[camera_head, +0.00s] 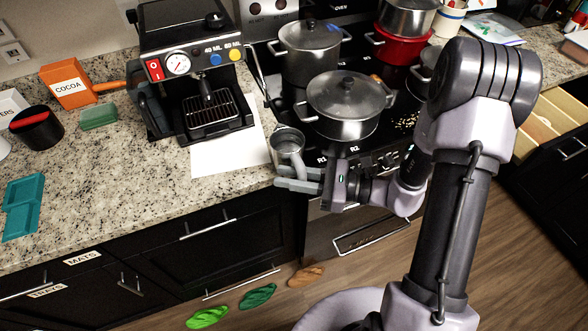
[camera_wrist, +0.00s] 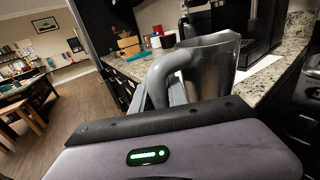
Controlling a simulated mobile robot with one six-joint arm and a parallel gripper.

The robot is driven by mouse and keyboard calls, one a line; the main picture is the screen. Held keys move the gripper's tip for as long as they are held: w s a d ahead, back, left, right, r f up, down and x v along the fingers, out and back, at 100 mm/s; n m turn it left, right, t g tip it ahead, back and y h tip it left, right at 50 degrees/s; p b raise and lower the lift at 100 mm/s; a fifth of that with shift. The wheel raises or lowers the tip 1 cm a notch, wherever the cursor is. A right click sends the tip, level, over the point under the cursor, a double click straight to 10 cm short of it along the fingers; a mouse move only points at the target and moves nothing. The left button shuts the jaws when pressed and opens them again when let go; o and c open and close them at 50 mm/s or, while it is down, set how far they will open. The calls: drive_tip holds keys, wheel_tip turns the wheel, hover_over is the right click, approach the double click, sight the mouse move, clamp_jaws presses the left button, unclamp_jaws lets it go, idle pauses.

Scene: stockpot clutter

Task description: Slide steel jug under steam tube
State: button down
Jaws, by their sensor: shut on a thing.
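The steel jug (camera_head: 287,142) is upright at the counter's front edge, to the right of the espresso machine. My gripper (camera_head: 298,181) is shut on the jug's handle, on the jug's near side. In the wrist view the jug (camera_wrist: 212,62) and its curved handle stand just beyond the gripper body; the fingertips are mostly hidden. The black espresso machine (camera_head: 195,75) stands at the back left of the jug. The steam tube (camera_head: 255,75) appears as a thin metal tube at the machine's right side, behind and left of the jug. I cannot tell whether the jug touches the counter.
A white sheet (camera_head: 225,155) lies before the machine. A lidded steel pot (camera_head: 345,103) stands on the stove, close right of the jug, with another pot (camera_head: 308,52) behind. A cocoa box (camera_head: 68,84) and black cup (camera_head: 37,128) stand left. The front-left counter has free room.

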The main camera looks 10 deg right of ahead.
drive_tip(key=shift+w+a+f+b, duration=0.5)
drive_tip(key=shift+w+a+b, duration=0.15)
drive_tip(key=shift+w, duration=1.55)
drive_tip(key=shift+w+a+f+b, duration=0.5)
drive_tip(key=shift+w+a, duration=0.2)
drive_tip(key=shift+w, duration=1.55)
drive_tip(key=shift+w+a+f+b, duration=0.5)
drive_tip(key=shift+w+a+b, duration=0.15)
drive_tip(key=shift+w, duration=1.55)
drive_tip(key=shift+f, duration=0.3)
drive_tip(key=c, duration=1.2)
unclamp_jaws()
drive_tip(key=shift+b+v, duration=0.65)
drive_tip(key=shift+v, duration=3.9)
